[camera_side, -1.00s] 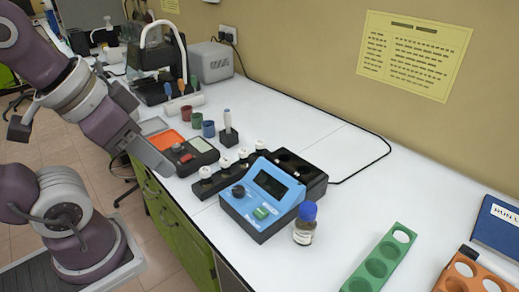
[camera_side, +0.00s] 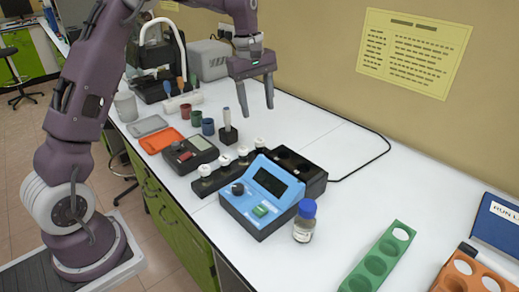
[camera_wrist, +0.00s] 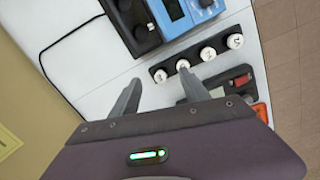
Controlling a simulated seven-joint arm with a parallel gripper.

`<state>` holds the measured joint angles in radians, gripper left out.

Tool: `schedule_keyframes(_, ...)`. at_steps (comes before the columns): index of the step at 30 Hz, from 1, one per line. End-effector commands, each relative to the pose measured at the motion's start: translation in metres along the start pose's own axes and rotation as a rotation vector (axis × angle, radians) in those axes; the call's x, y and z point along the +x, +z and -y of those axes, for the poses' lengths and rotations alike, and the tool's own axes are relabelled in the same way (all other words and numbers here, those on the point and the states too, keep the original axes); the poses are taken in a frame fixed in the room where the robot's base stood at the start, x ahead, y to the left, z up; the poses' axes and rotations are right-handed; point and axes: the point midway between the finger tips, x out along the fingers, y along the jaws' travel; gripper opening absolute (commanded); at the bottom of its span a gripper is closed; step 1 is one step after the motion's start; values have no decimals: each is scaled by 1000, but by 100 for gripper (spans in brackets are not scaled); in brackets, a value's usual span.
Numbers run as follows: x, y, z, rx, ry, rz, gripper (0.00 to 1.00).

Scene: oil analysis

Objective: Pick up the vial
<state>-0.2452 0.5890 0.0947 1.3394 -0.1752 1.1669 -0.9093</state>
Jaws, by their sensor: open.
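Several small vials with white caps (camera_side: 242,152) stand in a row in a black rack (camera_side: 203,190) beside the blue meter. The wrist view shows their caps (camera_wrist: 208,53) from above, in the black rack beyond my fingers. My gripper (camera_side: 256,110) is open and empty, pointing down above the bench behind the rack. In the wrist view my gripper (camera_wrist: 160,78) has its fingers spread, with one fingertip close in the picture to a capped vial; the height gap is unclear.
The blue meter (camera_side: 240,209) and a black block with wells (camera_side: 300,170) adjoin the rack. A pen-like stick in a stand (camera_side: 228,122) and small coloured cups (camera_side: 196,119) are left of it. A green rack (camera_side: 389,247) lies right.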

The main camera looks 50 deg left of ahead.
Motion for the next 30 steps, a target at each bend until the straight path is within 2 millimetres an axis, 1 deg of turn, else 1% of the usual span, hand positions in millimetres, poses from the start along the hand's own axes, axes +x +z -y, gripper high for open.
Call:
schedule_keyframes(1,27,-18,-8,-82,-28,18,54)
schedule_keyframes(3,55,-36,-14,-179,-55,33,54)
schedule_keyframes(6,79,-50,-18,-260,-75,44,54)
schedule_keyframes(8,87,-52,-18,-280,-80,47,54)
schedule_keyframes(14,115,-51,-14,-283,-84,49,54)
schedule_keyframes(18,142,-50,-10,-282,-83,49,54)
schedule_keyframes(22,155,-49,-9,-280,-81,47,54)
schedule_keyframes(28,155,-49,-10,-279,-80,46,54)
schedule_keyframes(29,155,-49,-10,-279,-80,46,48)
schedule_keyframes(30,155,-49,-10,-279,-80,46,40)
